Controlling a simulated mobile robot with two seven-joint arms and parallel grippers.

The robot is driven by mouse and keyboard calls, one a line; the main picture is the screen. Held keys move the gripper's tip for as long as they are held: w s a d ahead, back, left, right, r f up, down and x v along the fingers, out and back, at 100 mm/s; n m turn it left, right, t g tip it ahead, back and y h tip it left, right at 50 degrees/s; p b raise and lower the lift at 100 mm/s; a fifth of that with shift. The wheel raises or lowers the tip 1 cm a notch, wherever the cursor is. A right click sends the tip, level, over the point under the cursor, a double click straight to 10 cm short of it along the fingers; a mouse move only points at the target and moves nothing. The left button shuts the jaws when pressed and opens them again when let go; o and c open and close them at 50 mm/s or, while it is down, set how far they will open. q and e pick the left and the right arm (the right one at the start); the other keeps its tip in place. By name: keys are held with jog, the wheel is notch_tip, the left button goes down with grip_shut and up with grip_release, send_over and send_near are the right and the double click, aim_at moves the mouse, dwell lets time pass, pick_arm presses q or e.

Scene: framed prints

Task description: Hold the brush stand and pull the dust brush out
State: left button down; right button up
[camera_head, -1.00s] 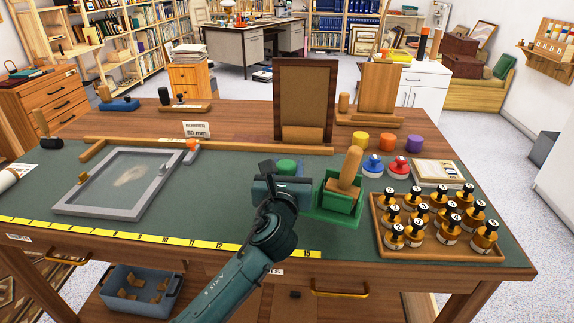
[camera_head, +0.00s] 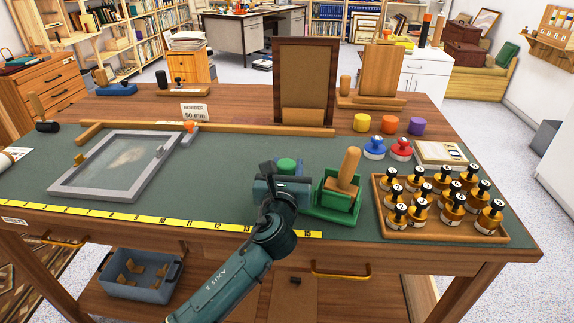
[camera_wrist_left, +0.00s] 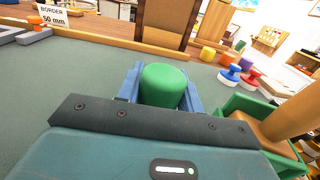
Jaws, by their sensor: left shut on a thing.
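The green brush stand (camera_head: 335,203) is on the green mat near the table's front edge. The dust brush (camera_head: 348,168) stands in it, its thick wooden handle leaning right; its bristles are hidden. My left gripper (camera_head: 284,180) is just left of the stand's box, low over the mat. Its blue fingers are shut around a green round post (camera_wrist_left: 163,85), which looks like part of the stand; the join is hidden. In the left wrist view the stand's box (camera_wrist_left: 262,128) and brush handle (camera_wrist_left: 292,118) are at the right. My right gripper is not in view.
A wooden tray of several amber bottles (camera_head: 493,238) is right of the stand. Blue (camera_head: 375,147) and red (camera_head: 401,149) knobbed pieces lie behind it. A brown frame (camera_head: 306,80) stands behind the gripper. A grey frame (camera_head: 115,163) lies left; the mat between is clear.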

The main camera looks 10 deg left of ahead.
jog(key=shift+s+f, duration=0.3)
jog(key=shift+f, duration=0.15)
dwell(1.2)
